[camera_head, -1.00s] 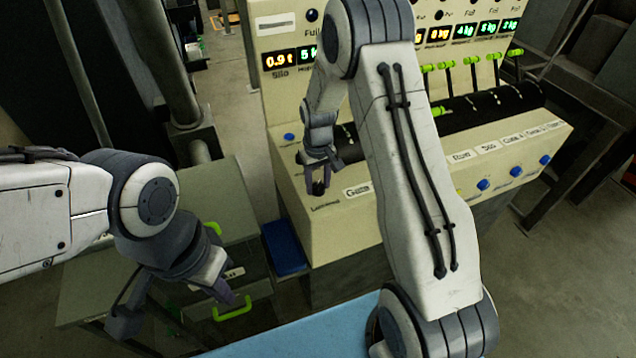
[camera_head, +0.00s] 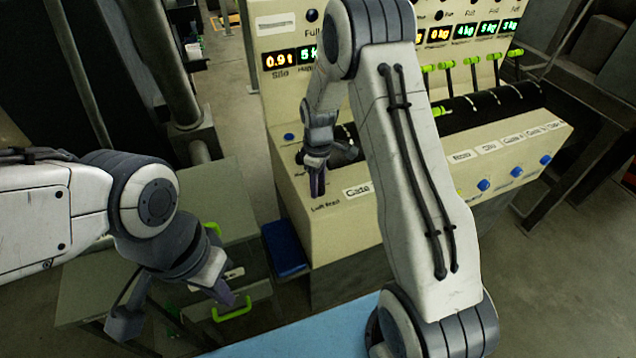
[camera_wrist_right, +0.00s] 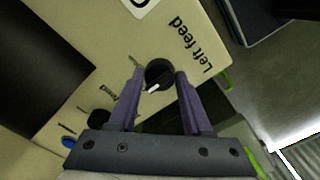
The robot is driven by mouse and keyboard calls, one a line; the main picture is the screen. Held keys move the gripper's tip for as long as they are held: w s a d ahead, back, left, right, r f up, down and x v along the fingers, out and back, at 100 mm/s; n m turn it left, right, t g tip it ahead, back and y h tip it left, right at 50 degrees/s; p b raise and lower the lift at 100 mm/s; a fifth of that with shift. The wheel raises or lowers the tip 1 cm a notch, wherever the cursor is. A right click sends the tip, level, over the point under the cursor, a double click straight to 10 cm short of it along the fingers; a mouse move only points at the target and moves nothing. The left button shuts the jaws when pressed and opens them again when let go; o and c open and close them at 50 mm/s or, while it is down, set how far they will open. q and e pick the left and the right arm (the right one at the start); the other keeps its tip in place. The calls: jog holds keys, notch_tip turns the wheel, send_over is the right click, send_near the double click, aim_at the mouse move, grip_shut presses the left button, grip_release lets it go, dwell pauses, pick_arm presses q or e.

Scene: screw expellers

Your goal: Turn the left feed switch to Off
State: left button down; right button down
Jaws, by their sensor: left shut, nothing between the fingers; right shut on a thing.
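The left feed switch (camera_wrist_right: 158,74) is a round black knob with a white pointer mark, beside the printed label "Left feed" in the right wrist view. It sits on the cream panel (camera_head: 350,208). My right gripper (camera_head: 317,184) is at the panel's left end in the head view and hides the knob there. In the right wrist view its two purple fingers (camera_wrist_right: 157,88) are shut on the knob, one on each side. My left gripper (camera_head: 229,294) is shut and empty at lower left, over the grey drawer cabinet and away from the panel.
Blue buttons (camera_head: 484,185) line the panel to the right. Lit displays (camera_head: 280,60) and green-handled levers (camera_head: 472,60) stand behind. A grey cabinet with green handles (camera_head: 232,314) and a blue box (camera_head: 284,247) are left of the machine. My right arm covers the panel's middle.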

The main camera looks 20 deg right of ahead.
jog(key=shift+r, duration=0.1)
dwell(0.4)
jog(key=shift+c, duration=1.7)
grip_release()
notch_tip(320, 180, up, 10)
jog(key=b, duration=0.1)
jog(key=shift+r+b, duration=0.2)
jog(key=shift+b, duration=0.2)
jog(key=s+a+r+m, duration=0.1)
jog(key=s+a+r, duration=0.2)
jog(key=s+a, duration=0.6)
jog(key=s+a+r, duration=0.4)
jog(key=s+a, duration=0.3)
jog(key=s, duration=0.4)
jog(key=s+f+y, duration=0.1)
jog(key=s, duration=0.8)
jog(key=shift+s+m, duration=0.35)
jog(key=shift+m, duration=0.05)
